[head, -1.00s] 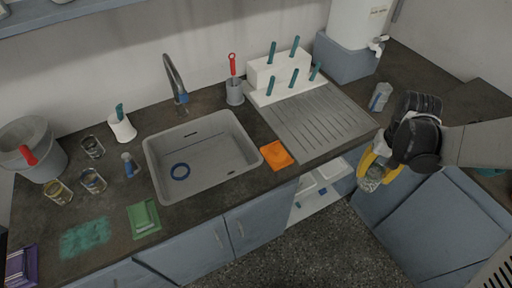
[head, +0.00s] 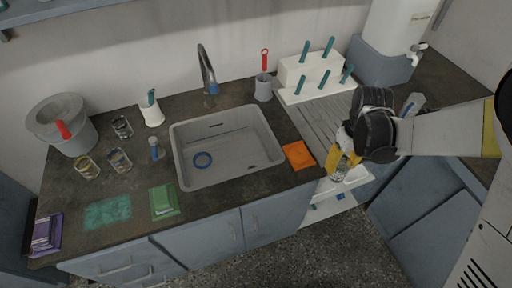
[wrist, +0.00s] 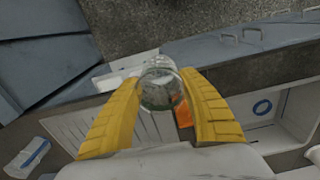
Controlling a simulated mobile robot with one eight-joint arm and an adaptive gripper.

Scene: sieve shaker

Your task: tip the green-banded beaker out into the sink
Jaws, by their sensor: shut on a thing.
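My gripper (head: 344,162) has yellow fingers and is shut on a clear glass beaker (wrist: 160,88). In the head view the beaker (head: 339,172) shows only partly between the fingertips, in front of the counter's edge, right of the orange cloth. A dull green tint shows in the glass in the wrist view; I cannot make out a band clearly. The grey sink (head: 186,168) is set into the counter to the left of my gripper, with a blue ring (head: 202,160) inside. The sink also shows at the right of the wrist view (wrist: 262,132).
Several glass beakers (head: 119,161) stand left of the sink, near a grey bucket (head: 82,138). A faucet (head: 206,72) rises behind the sink. An orange cloth (head: 298,155) lies right of it. A drying rack (head: 305,70) and a white tank (head: 395,35) stand at the back right.

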